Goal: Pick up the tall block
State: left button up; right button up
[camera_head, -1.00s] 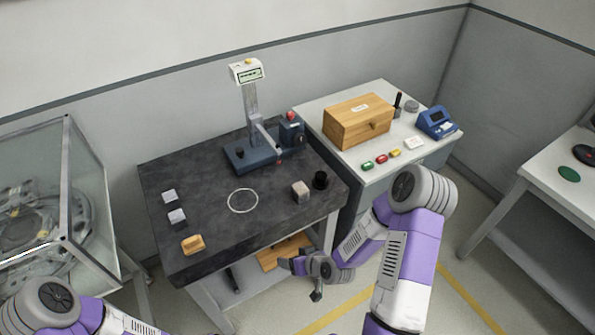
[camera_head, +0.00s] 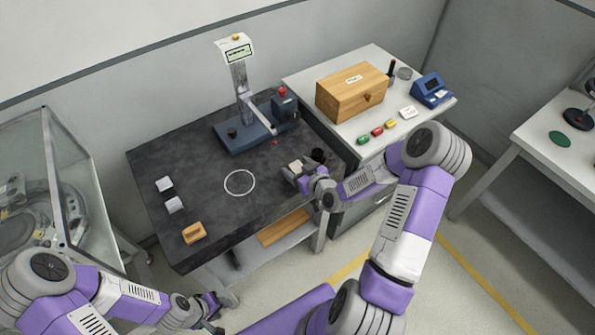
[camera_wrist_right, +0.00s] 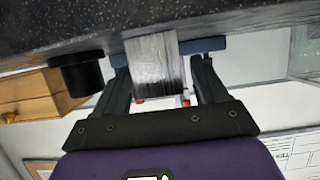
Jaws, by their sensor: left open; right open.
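A pale, brushed-looking block (camera_head: 295,166) stands near the right front edge of the dark table, beside a black cylinder (camera_head: 318,155). My right gripper (camera_head: 299,180) is at this block in the head view and partly hides it. In the right wrist view the block (camera_wrist_right: 153,62) shows between the two open fingers of my right gripper (camera_wrist_right: 165,78). I cannot tell whether the fingers touch it. My left gripper (camera_head: 213,308) is open and empty, low in front of the table.
A side table to the right holds a wooden box (camera_head: 350,95), coloured buttons and a blue device (camera_head: 432,90). The dark table's middle is clear.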

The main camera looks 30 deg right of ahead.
jog(key=shift+x, duration=1)
jog(key=shift+s, duration=0.1)
jog(key=shift+c, duration=0.3)
jog(key=shift+r, duration=0.1)
grip_shut()
